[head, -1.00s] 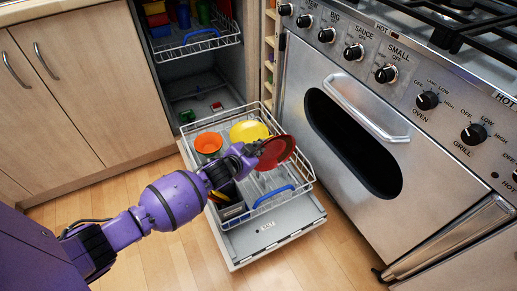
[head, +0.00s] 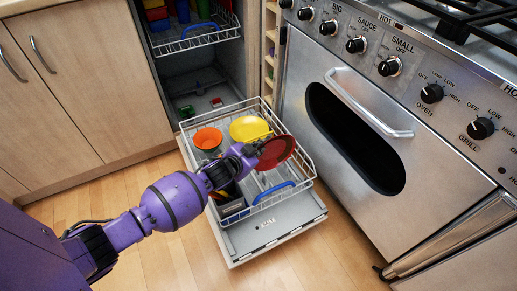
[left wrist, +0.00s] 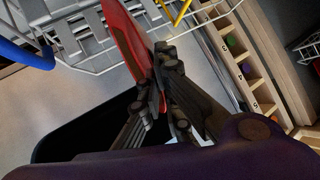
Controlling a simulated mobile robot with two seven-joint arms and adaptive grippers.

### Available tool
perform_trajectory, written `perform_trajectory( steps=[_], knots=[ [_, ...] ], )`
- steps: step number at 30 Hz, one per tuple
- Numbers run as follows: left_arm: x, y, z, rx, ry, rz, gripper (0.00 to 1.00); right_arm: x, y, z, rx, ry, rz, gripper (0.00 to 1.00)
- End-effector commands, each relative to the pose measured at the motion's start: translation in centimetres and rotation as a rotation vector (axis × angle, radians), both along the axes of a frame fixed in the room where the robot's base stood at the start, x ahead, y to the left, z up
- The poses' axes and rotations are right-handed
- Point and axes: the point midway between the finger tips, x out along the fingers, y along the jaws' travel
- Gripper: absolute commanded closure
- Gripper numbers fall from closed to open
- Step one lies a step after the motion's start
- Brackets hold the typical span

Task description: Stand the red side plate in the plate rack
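My left gripper (head: 258,152) reaches in from the left over the pulled-out lower dishwasher rack. It is shut on the red side plate (head: 279,153), which is tilted and above the right part of the white wire plate rack (head: 309,163). In the left wrist view the fingers (left wrist: 160,75) pinch the edge of the red plate (left wrist: 122,40), seen nearly edge-on, with white rack wires (left wrist: 75,60) beyond it. I cannot tell whether the plate touches the wires. My right gripper is not in view.
The rack also holds an orange bowl (head: 207,138), a yellow plate (head: 249,129) and a dark cutlery basket (head: 231,207). A blue handle (head: 273,192) is at its front. The steel range cooker (head: 300,115) stands close on the right. An upper rack (head: 195,38) holds colourful items.

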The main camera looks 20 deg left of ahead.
Motion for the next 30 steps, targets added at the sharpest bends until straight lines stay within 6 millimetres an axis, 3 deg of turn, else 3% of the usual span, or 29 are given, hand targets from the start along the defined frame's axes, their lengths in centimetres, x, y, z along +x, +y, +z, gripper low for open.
perform_trajectory(
  steps=[30],
  knots=[
    [0.1, 0.0, -2.5, -0.001, -0.002, 0.000, 1.00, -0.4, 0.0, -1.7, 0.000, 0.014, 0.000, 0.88]
  ],
)
